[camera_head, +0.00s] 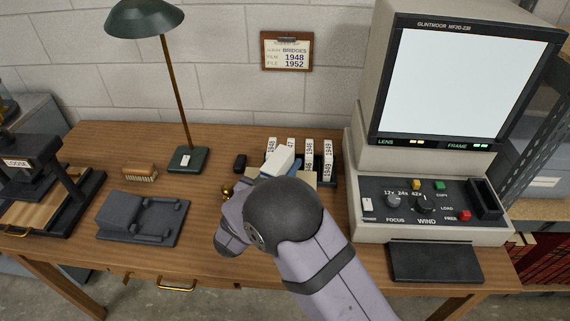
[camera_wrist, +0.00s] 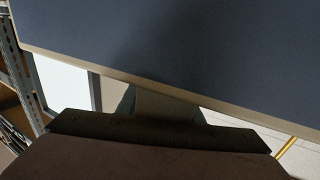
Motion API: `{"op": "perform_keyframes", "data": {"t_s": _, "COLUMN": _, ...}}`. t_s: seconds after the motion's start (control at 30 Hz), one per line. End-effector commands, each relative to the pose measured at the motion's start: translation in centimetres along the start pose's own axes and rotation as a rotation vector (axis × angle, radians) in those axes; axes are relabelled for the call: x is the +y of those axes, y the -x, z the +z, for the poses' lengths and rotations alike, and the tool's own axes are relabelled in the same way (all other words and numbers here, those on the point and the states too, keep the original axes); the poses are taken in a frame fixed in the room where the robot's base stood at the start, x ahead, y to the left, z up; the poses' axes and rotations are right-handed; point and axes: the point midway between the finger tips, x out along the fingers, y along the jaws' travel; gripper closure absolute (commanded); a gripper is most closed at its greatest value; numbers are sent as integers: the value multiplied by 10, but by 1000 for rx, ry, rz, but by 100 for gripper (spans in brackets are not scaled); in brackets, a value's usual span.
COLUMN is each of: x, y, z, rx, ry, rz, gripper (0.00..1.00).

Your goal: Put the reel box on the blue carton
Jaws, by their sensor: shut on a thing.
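My gripper is mostly hidden behind my own wrist in the head view; in the wrist view its dark palm and part of the jaws (camera_wrist: 165,106) show along the bottom. It is shut on the reel box, a pale box (camera_head: 279,160) held tilted just beyond my wrist in the head view. The contact below is hidden.
Several upright boxes with year labels (camera_head: 309,148) stand behind my gripper. A film reader (camera_head: 450,130) is at right, with a dark pad (camera_head: 435,263) before it. A green lamp (camera_head: 187,160), a brush (camera_head: 140,173) and a grey device (camera_head: 143,217) are left. Bare wood shows between them.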

Motion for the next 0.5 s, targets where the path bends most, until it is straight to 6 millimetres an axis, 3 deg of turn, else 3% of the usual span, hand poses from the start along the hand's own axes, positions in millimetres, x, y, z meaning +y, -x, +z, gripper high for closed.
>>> {"op": "perform_keyframes", "data": {"t_s": 0.37, "x": 0, "y": 0, "z": 3, "rx": 2, "ry": -1, "rz": 0, "gripper": 96}}
{"op": "perform_keyframes", "data": {"t_s": 0.4, "x": 0, "y": 0, "z": 3, "rx": 1, "ry": -1, "rz": 0, "gripper": 58}}
{"op": "perform_keyframes", "data": {"t_s": 0.43, "x": 0, "y": 0, "z": 2, "rx": 1, "ry": -1, "rz": 0, "gripper": 51}}
{"op": "perform_keyframes", "data": {"t_s": 0.5, "x": 0, "y": 0, "z": 2, "rx": 0, "ry": -1, "rz": 0, "gripper": 49}}
